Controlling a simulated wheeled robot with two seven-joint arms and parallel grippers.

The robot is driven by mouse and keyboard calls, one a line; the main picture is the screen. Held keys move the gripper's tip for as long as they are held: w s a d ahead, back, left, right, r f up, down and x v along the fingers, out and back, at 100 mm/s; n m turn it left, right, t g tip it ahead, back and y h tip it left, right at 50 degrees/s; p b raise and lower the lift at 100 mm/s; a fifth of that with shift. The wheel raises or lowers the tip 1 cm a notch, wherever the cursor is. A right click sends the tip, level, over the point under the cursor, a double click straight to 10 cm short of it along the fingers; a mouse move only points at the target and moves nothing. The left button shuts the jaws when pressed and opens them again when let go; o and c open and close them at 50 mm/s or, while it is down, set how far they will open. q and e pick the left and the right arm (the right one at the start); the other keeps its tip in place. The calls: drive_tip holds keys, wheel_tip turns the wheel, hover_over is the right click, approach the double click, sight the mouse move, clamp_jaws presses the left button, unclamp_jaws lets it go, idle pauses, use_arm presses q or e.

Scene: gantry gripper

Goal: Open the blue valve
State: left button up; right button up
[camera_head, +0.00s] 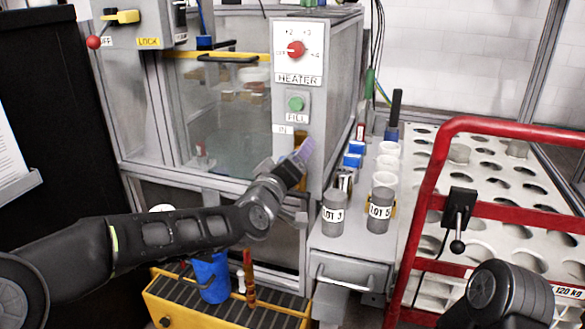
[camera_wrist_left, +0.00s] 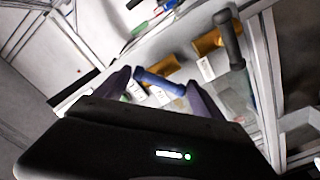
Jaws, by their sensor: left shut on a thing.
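The blue valve handle (camera_wrist_left: 160,83) shows in the left wrist view as a blue bar between the two fingers of my left gripper (camera_wrist_left: 159,80). In the head view my left gripper (camera_head: 302,152) is at the front right edge of the heater cabinet, just below the "IN" label. The fingers are shut on the blue handle, which they hide in the head view. An orange-brown fitting is behind the handle in the wrist view. A grey handle (camera_wrist_left: 228,38) stands further right there. My right gripper is out of view; only part of that arm shows at the lower right.
The heater panel with a red knob (camera_head: 296,49) and green FILL button (camera_head: 296,103) is above my left gripper. Grey jars (camera_head: 334,212) stand to its right, beside a red frame (camera_head: 425,205). A yellow crate (camera_head: 180,297) with a blue cup (camera_head: 211,277) is below my arm.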

use_arm(q)
drive_tip(key=shift+f+n+b, duration=0.1)
drive_tip(key=shift+n+b, duration=3.9)
drive_tip(key=shift+n, duration=1.6)
drive_tip(key=o, duration=1)
drive_tip(key=shift+o, duration=0.2)
